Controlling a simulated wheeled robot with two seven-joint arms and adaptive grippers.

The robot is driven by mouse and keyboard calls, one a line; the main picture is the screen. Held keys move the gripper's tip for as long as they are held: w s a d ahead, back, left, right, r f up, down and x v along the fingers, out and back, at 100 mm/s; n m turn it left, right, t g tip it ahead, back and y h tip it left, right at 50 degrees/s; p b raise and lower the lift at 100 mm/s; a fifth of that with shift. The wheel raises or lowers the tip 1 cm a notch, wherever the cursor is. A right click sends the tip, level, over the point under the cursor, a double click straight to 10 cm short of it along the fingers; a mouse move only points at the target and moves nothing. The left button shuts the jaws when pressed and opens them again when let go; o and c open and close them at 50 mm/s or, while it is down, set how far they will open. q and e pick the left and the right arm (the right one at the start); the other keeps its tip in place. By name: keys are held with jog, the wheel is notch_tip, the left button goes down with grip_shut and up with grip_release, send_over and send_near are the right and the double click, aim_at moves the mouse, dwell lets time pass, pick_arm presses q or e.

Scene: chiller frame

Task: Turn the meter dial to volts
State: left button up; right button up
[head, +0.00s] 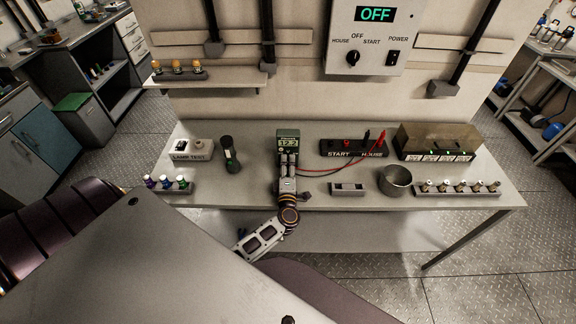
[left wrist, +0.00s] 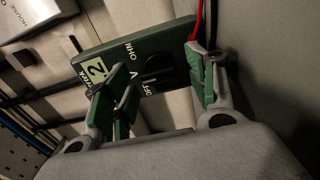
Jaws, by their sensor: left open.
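The green meter (head: 288,133) stands on the bench, with a small lit display at its top. In the left wrist view its green face (left wrist: 112,48) shows the labels OHM, V and OFF around a dark dial (left wrist: 160,68). The dial's pointer is too dark and partly hidden to read. My left gripper (head: 288,160) is open in front of the meter. In the left wrist view its green-padded fingers stand apart on either side of the dial, close to the face; I cannot tell whether they touch. My right gripper is not in view.
Red and dark leads run from the meter to the START/HOUSE terminal box (head: 352,148). A dark cylinder (head: 230,154) and a LAMP TEST box (head: 192,152) stand left. A metal cup (head: 395,180) and a small block (head: 347,189) are right. A wall panel (head: 368,35) reads OFF.

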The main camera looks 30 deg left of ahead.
pick_arm(q)
jog(key=shift+v, duration=5.55)
jog(key=shift+d, duration=0.1)
